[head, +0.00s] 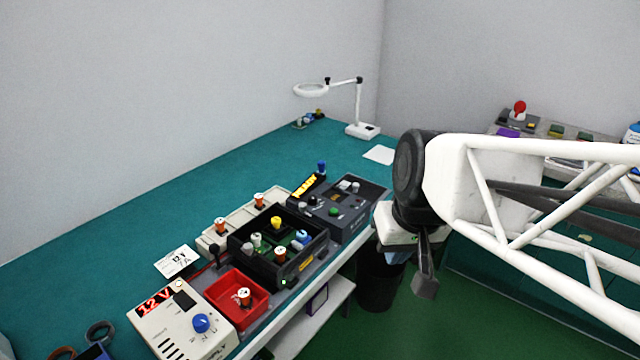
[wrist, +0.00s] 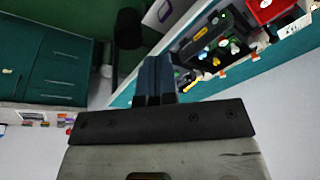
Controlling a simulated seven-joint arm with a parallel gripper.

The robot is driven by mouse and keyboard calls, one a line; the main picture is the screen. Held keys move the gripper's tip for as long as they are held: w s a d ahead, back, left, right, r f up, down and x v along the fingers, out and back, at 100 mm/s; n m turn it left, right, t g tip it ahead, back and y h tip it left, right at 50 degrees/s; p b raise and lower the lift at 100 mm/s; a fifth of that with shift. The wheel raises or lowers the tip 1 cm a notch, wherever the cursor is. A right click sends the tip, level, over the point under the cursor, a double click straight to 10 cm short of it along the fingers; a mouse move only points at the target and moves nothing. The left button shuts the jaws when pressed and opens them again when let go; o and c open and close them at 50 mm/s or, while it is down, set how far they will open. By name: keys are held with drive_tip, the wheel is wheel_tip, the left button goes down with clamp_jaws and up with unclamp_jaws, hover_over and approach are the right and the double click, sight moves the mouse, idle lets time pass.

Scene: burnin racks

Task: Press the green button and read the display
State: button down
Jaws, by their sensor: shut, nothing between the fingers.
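A dark grey control box (head: 352,222) stands at the right end of the row of equipment on the teal bench. A green button (head: 334,212) sits on its top face, with a small display (head: 336,197) behind it, too small to read. A yellow "READY" sign (head: 304,186) stands at the box's back left. My gripper (head: 425,284) hangs to the right of the box, beyond the bench's front edge and apart from the button. In the wrist view, my gripper (wrist: 155,82) has its two dark fingers together, with nothing between them.
Left of the box are a black tray (head: 262,274) of colored parts, a red bin (head: 262,318) and a cream "12 V" unit (head: 160,330). A magnifier lamp (head: 362,130) stands at the back. A black bin (head: 380,285) is on the floor below my gripper.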

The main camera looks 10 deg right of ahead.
drive_tip(key=w+a+f+n+t+y, duration=0.1)
drive_tip(key=w+a+y, duration=0.1)
drive_tip(key=w, duration=0.7)
drive_tip(key=w+a+y, duration=0.2)
drive_tip(key=w, duration=0.7)
drive_tip(key=t+y, duration=0.2)
hover_over(335, 209)
wheel_tip(335, 209, down, 6)
drive_tip(key=shift+s+r, duration=0.1)
drive_tip(key=shift+f, duration=0.2)
drive_tip(key=shift+f, duration=4.15)
drive_tip(key=shift+f, duration=0.9)
drive_tip(key=shift+r, duration=0.85)
